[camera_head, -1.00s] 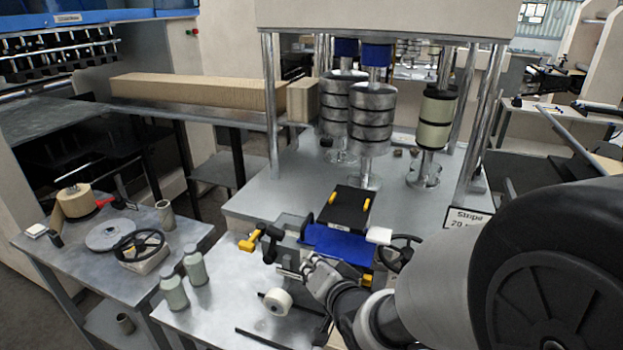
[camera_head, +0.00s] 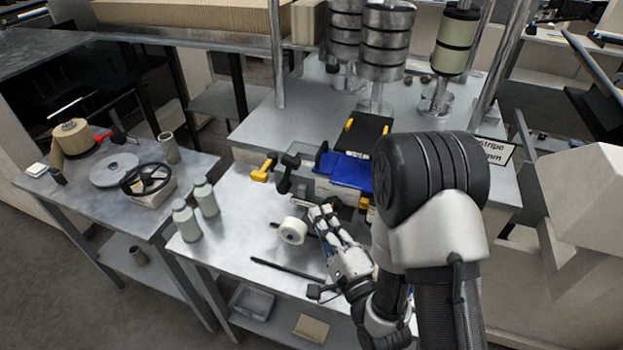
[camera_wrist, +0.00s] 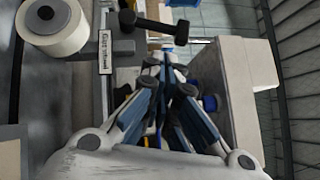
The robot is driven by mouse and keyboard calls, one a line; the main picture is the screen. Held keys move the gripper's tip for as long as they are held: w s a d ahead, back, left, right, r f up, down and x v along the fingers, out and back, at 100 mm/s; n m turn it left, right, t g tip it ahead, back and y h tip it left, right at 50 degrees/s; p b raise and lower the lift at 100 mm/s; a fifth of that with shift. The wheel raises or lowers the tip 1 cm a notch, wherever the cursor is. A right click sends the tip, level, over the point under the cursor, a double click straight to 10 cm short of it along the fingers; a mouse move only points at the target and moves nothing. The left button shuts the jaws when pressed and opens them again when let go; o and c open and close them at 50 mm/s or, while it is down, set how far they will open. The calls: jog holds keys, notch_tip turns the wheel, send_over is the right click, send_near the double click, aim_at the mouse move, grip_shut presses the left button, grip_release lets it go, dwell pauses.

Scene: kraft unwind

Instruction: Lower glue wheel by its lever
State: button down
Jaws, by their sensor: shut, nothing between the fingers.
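The glue wheel (camera_head: 292,231) is a cream-white roller with a dark hub at the front of the machine table, just left of my gripper (camera_head: 322,211). In the wrist view the wheel (camera_wrist: 52,27) is at the upper left, beside a small plate (camera_wrist: 105,52) that seems to read "Glue wheel". A black T-shaped handle (camera_wrist: 160,24) lies just beyond my gripper (camera_wrist: 168,62) there; I cannot tell for sure whether it is the wheel's lever. My gripper is shut and empty, with its fingertips close together. My arm hides the area right of it.
A yellow handle (camera_head: 262,170) and a black knobbed handle (camera_head: 288,172) stand behind the wheel, by the blue plate (camera_head: 345,172). Two pale green bottles (camera_head: 186,219) stand at the table's left corner. A dark rod (camera_head: 287,269) lies in front. The table's front left is fairly clear.

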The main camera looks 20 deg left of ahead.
aim_at(290, 174)
jog(key=x, duration=1)
jog(key=shift+b, duration=0.3)
jog(key=shift+a+r+n+g+p, duration=0.35)
jog(key=shift+r+n+g+p, duration=0.1)
jog(key=shift+n+p, duration=0.3)
jog(key=a+r+n+g+h+p, duration=0.1)
jog(key=n+p, duration=0.1)
jog(key=p, duration=0.1)
jog(key=shift+a+r+g+h, duration=0.3)
jog(key=shift+r+g, duration=0.05)
jog(key=a+n+g+h, duration=0.2)
jog(key=a+n+h, duration=0.1)
jog(key=a, duration=0.4)
jog(key=shift+w+h, duration=0.35)
jog(key=shift+h, duration=0.35)
jog(key=shift+a+n, duration=0.15)
jog(key=shift+n, duration=0.2)
jog(key=shift+r, duration=0.15)
